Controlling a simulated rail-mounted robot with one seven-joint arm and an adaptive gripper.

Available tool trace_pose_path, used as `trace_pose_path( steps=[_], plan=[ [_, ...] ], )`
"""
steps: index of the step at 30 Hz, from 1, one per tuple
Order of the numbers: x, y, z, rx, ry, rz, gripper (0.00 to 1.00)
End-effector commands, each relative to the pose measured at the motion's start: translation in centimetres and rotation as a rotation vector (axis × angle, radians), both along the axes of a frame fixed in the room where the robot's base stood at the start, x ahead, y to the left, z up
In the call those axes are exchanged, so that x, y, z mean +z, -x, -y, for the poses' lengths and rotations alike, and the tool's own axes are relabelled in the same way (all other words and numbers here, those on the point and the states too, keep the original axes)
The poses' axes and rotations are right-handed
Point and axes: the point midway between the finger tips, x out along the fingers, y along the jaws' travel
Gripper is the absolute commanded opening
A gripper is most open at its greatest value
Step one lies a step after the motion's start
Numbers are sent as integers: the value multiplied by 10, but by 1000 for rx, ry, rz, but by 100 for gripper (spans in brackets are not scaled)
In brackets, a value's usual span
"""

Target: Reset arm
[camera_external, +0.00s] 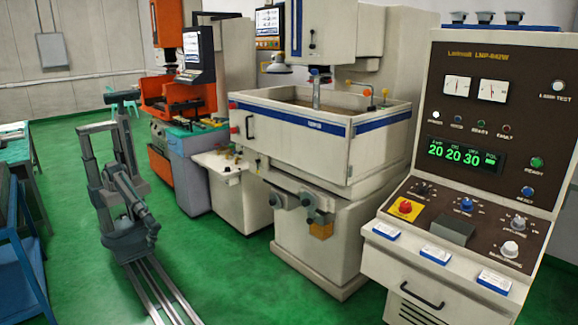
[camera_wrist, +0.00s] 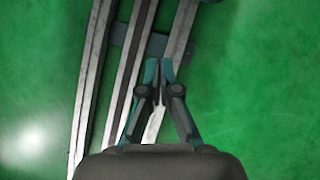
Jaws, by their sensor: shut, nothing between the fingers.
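My arm stands on its rail in the external view, left of the machines, with its upper links raised. In the wrist view my gripper (camera_wrist: 159,75) points down over the green floor and the rail. Its two fingertips are together, with nothing held between them. I cannot make out the gripper clearly in the external view. The metal rail (camera_external: 163,292) runs from my base toward the front of the picture; it also shows in the wrist view (camera_wrist: 121,75).
A white spark erosion machine with a tank (camera_external: 290,135) stands right of my arm. A control console (camera_external: 480,140) is at the front right. An orange machine (camera_external: 168,95) stands behind. A blue table (camera_external: 20,265) is at the left edge. The floor around the rail is clear.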

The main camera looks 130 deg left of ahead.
Motion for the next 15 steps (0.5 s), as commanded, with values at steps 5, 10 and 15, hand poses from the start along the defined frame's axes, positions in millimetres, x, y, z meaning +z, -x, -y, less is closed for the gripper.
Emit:
trace_pose_path(
  steps=[5,10,15],
  plan=[
    [22,92,31,-98,14,-194,0],
    [26,139,47,-180,12,-261,0],
    [35,151,55,-234,7,-280,0]
  ],
)
